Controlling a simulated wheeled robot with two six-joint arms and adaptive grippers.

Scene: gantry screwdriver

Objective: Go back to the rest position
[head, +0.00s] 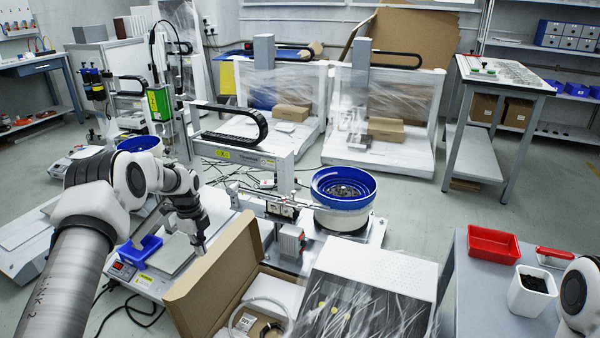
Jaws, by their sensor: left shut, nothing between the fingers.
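My left arm comes in from the lower left, and its dark gripper (199,244) points down, shut and empty. It hangs over the machine's front base, close to the left edge of an open cardboard box (215,280). The gantry screwdriver (160,102), with a green label, stands behind my left wrist. A blue tray (139,249) lies just left of my gripper, partly behind my arm. Part of my right arm shows at the lower right edge; its gripper is outside the picture.
A blue-rimmed bowl feeder (343,190) stands right of the gripper. A plastic-wrapped white machine (372,285) is in front. On the right table are a red bin (493,244) and a white container of dark parts (532,290). Open floor lies beyond the feeder.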

